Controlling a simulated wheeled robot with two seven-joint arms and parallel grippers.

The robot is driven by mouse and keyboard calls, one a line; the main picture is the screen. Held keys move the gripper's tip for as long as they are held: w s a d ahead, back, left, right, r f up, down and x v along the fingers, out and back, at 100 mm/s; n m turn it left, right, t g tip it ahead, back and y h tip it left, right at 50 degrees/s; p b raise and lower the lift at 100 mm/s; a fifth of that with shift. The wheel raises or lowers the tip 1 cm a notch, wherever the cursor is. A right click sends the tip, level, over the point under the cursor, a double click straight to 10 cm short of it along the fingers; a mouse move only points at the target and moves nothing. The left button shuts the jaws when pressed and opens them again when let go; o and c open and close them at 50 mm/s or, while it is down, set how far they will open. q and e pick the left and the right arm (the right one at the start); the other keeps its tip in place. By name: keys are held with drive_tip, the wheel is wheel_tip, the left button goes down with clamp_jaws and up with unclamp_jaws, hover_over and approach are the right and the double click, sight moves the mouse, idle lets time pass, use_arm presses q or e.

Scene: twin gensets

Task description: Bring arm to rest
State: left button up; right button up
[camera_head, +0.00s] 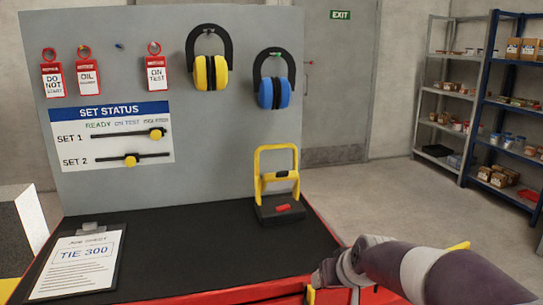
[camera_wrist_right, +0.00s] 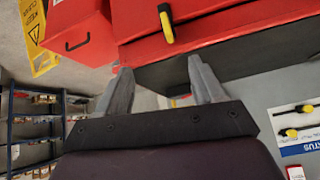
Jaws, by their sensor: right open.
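My right arm (camera_head: 400,268) reaches in from the lower right of the head view, low in front of the red bench. In the right wrist view my right gripper (camera_wrist_right: 160,88) has its two grey fingers apart, with nothing between them. The fingers point toward the bench's red front (camera_wrist_right: 225,22) and dark top edge (camera_wrist_right: 265,50). A yellow-and-black handle (camera_wrist_right: 167,27) on the red front shows beyond the fingertips. I cannot tell whether the fingers touch anything. My left gripper is not in view.
The black bench top (camera_head: 190,245) holds a clipboard (camera_head: 80,262) and a yellow-handled black stand (camera_head: 278,208). Tags, blue ear defenders (camera_head: 273,93) and yellow ear defenders (camera_head: 210,72) hang on the grey board (camera_head: 225,150). A yellow floor sign (camera_wrist_right: 38,40) stands beside a red box (camera_wrist_right: 78,38).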

drive_tip(key=s+d+f+g+h, duration=0.1)
drive_tip(key=s+d+f+g, duration=0.1)
drive_tip(key=s+f, duration=0.35)
drive_tip(key=s+d+f+g, duration=0.2)
drive_tip(key=s+f, duration=0.1)
drive_tip(key=s, duration=0.6)
drive_tip(key=s+d+f+g+h, duration=0.1)
drive_tip(key=s+f+g, duration=0.1)
drive_tip(key=s+f, duration=0.4)
wheel_tip(320, 180, up, 20)
drive_tip(key=s+p, duration=0.1)
drive_tip(key=p, duration=1.8)
drive_tip(key=shift+f+m, duration=0.2)
drive_tip(key=shift+m, duration=0.2)
